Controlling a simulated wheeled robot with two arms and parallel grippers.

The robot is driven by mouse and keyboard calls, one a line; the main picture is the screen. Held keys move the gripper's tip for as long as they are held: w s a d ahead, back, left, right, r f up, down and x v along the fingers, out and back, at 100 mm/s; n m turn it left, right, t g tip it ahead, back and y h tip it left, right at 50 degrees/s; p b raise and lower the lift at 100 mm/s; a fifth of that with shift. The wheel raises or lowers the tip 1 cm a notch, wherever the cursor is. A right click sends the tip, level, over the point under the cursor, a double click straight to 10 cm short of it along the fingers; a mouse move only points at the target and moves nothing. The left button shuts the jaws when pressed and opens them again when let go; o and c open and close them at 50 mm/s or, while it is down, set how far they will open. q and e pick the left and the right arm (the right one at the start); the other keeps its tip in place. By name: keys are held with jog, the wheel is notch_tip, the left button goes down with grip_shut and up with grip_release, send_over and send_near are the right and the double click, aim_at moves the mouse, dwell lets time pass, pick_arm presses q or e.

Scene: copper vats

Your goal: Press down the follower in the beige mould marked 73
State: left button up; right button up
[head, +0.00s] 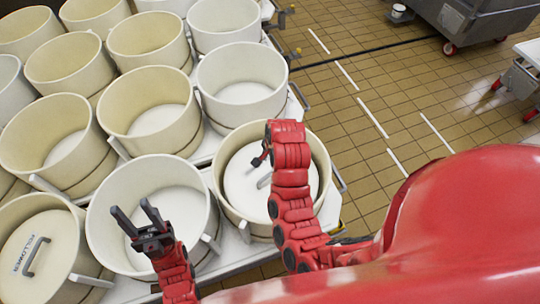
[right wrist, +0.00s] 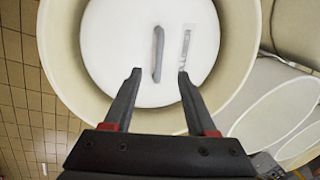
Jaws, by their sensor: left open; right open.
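A beige mould (head: 243,137) stands at the near right corner of the group, with a white follower (head: 238,188) inside it. The mould (right wrist: 72,58) and follower (right wrist: 112,48) fill the right wrist view, with a grey bar handle (right wrist: 158,55) and a pale label strip on the follower. No number 73 is readable. My right gripper (head: 263,158) is over this mould, open and empty; in the right wrist view its fingertips (right wrist: 159,74) appear either side of the handle's lower end. Contact cannot be told. My left gripper (head: 131,207) is open above an empty white mould (head: 185,185).
Another beige mould (head: 70,213) at the lower left holds a follower lettered FOLLOWER (head: 25,262). Several empty white and beige moulds crowd the table behind. Tiled floor (head: 350,110) lies clear to the right, with a grey wheeled bin (head: 490,20) beyond.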

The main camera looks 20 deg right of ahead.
jog(key=b, duration=0.8)
send_over(265, 179)
jog(key=s, duration=0.1)
notch_tip(265, 179, down, 9)
jog(key=f+p, duration=0.2)
jog(key=f, duration=0.1)
jog(key=w+f+p, duration=0.1)
jog(key=f, duration=0.1)
jog(key=shift+d+f, duration=0.15)
jog(key=shift+w+f, duration=0.2)
jog(key=shift+f, duration=0.75)
grip_shut()
jog(key=shift+s+f, duration=0.25)
dwell(1.0)
jog(key=shift+r, duration=0.1)
dwell(0.4)
